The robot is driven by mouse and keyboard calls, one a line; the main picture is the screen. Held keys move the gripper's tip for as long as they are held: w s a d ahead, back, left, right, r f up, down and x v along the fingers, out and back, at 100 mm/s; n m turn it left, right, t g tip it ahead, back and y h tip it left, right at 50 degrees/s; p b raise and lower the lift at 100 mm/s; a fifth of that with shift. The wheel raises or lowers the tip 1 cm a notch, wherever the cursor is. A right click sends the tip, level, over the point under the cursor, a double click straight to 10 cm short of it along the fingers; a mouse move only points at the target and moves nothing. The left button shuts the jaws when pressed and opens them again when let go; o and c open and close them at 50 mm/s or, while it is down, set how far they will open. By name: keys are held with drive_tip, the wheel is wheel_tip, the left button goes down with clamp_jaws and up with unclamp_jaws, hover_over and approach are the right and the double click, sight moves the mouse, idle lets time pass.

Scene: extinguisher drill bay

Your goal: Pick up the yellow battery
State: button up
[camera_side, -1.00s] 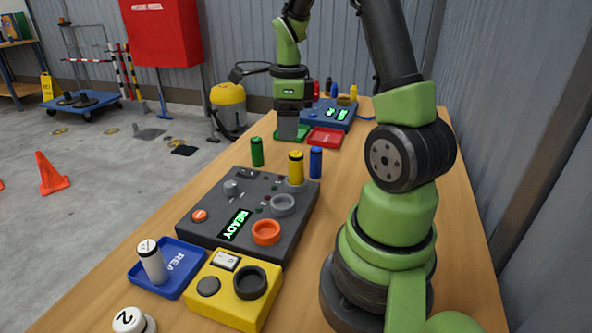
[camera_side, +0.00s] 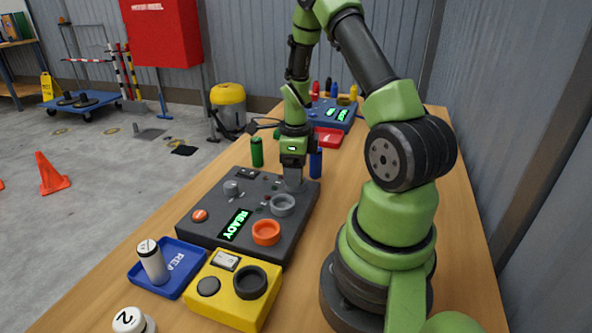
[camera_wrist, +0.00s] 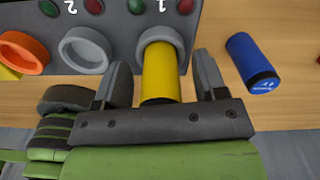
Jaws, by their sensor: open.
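The yellow battery (camera_wrist: 160,72) shows in the wrist view between the two fingers of my gripper (camera_wrist: 163,82). Its far end sits in a grey ring socket marked 1 on the dark grey console (camera_side: 200,222). In the side view my gripper (camera_side: 293,180) points down at the console's back right corner and hides the battery.
A blue battery (camera_side: 316,164) stands close on the right; it also shows in the wrist view (camera_wrist: 250,62). A green battery (camera_side: 257,152) stands behind the console. A yellow box (camera_side: 235,290) and blue tray (camera_side: 188,285) with a white battery (camera_side: 152,262) are in front.

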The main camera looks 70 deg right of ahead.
drive_tip(key=c, duration=1.1)
drive_tip(key=shift+o, duration=0.2)
drive_tip(key=shift+r, duration=0.1)
